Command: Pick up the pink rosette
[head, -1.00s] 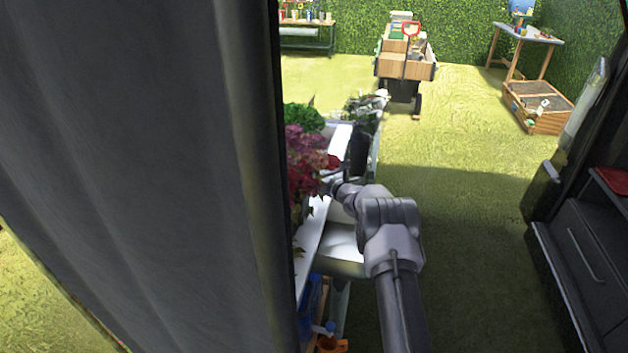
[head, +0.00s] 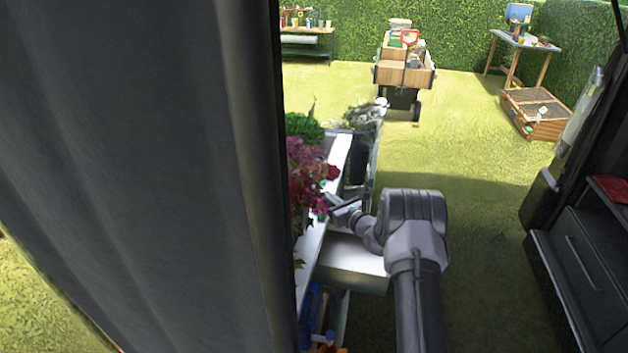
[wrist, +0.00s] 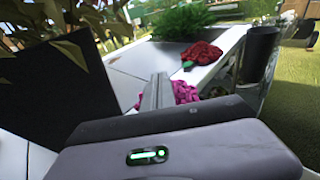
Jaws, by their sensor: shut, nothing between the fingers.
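A pink rosette (wrist: 186,92) lies on the white table top in the wrist view, just right of and beyond my gripper (wrist: 156,90). My fingers hide part of it. I cannot tell whether they touch it. My fingers are shut together with nothing between them. A red rosette (wrist: 203,55) with a green bit lies farther back on the table.
Red and purple flowers (head: 308,178) and a green plant (head: 303,127) stand along the table, partly hidden by a large grey panel (head: 130,180). A dark cup (wrist: 260,52) stands right of the red rosette. Open grass lies right of my arm; a dark cabinet (head: 575,265) stands farther right.

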